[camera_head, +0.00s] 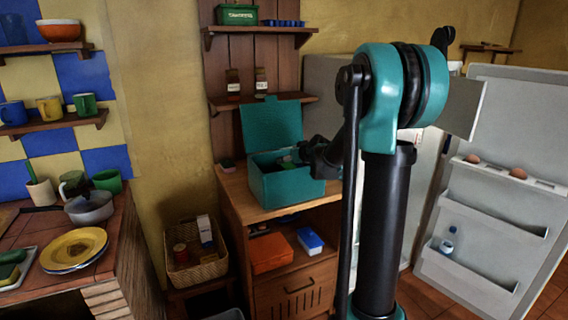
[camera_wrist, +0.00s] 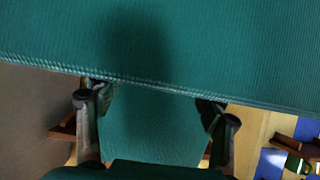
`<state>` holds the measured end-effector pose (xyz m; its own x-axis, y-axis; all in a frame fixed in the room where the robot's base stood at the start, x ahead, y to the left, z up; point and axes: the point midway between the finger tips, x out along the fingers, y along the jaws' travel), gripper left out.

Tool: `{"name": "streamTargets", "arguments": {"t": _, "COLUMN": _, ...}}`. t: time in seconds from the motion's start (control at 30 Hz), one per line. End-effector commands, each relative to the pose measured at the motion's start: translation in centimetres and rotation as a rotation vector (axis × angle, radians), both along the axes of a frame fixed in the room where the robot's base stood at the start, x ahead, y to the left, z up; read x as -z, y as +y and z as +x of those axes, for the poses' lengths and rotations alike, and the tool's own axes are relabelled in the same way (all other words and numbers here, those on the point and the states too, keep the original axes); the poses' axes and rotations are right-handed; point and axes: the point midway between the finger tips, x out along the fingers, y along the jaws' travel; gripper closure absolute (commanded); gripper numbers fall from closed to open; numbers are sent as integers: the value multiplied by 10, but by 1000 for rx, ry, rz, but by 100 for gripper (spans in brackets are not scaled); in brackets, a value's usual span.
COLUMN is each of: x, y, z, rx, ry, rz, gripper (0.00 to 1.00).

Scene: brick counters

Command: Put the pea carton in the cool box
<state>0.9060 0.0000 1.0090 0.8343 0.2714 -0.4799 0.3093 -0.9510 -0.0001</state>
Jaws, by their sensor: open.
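The cool box (camera_head: 287,188) is a teal box on the wooden counter, with its lid (camera_head: 271,125) raised at the back. My gripper (camera_head: 296,157) is at the right side of the box opening, at about rim height. In the wrist view its two fingers (camera_wrist: 155,100) are spread apart, with teal cool box surfaces and a stitched edge (camera_wrist: 170,88) behind them. I see nothing held between the fingers. I cannot make out the pea carton for sure in either view; the inside of the box is mostly hidden by its front wall and my gripper.
An orange box (camera_head: 270,252) and a blue-and-white box (camera_head: 310,240) lie on the shelf below. A wicker basket (camera_head: 196,262) stands to the left. A fridge door (camera_head: 490,200) stands open at the right. A wall shelf (camera_head: 262,104) with two jars hangs near the lid.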

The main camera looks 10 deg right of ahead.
Motion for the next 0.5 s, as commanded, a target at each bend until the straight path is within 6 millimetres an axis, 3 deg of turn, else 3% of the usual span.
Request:
{"name": "streamTargets", "arguments": {"t": 0.23, "x": -9, "y": -6, "z": -15, "rx": 2, "ry": 0, "rz": 0, "gripper": 32}}
{"name": "streamTargets", "arguments": {"t": 0.5, "x": -30, "y": -18, "z": -52, "rx": 2, "ry": 0, "rz": 0, "gripper": 32}}
